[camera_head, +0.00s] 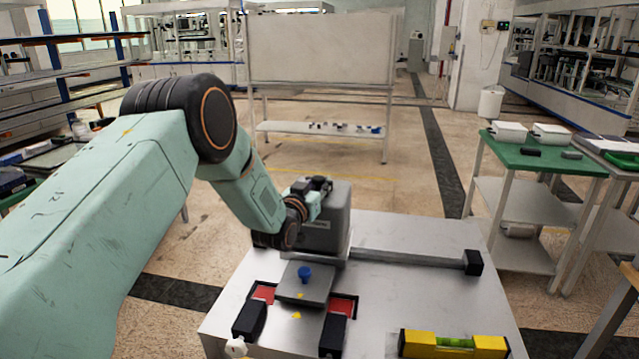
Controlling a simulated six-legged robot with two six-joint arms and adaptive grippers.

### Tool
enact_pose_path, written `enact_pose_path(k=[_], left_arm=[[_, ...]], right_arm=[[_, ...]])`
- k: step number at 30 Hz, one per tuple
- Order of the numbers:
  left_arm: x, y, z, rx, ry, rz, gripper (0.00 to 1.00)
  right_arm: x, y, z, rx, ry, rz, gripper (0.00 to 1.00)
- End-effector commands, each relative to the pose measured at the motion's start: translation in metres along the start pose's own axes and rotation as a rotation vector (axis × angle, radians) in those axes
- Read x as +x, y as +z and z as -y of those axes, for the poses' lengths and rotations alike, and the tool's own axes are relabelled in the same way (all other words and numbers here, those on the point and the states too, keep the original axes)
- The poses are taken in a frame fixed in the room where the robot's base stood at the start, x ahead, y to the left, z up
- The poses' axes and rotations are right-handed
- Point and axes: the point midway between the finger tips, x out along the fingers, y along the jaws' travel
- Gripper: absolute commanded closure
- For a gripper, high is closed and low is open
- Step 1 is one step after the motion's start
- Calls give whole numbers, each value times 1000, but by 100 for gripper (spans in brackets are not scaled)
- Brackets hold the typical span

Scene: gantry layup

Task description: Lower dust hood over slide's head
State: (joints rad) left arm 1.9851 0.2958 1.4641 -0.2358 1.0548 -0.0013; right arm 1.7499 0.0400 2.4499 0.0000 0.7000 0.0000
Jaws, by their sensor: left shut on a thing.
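A grey box-shaped hood (335,224) stands at the back left of the metal-topped table (395,289), at the left end of the slide's rail (405,258). My left arm comes in from the left, and its left gripper (318,188) is shut on the top of the hood. The gripper and wrist hide part of the hood's top and left side. The slide's head is not visible; the hood may hide it. I cannot tell whether the hood's lower edge touches the table. My right gripper is not in view.
A grey plate (318,291) with a blue knob (304,273) lies over red pads in front of the hood, with two black blocks nearby. A black block (473,262) ends the rail. A yellow level (455,344) lies at the front right. The table's middle right is clear.

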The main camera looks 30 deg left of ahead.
Motion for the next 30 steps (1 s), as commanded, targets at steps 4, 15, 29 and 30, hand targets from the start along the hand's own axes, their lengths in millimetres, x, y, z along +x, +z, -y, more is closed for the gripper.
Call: enact_pose_path(k=[4, 15, 29, 30], left_arm=[[0, 2, 0, 0, 0, -3, 100], [0, 2, 0, 0, 0, -3, 64], [0, 3, 0, 0, 0, 0, 43], [0, 4, 0, 0, 0, 3, 43]], right_arm=[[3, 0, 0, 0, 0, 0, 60], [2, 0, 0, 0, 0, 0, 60], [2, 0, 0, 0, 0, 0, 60], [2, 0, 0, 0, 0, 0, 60]])
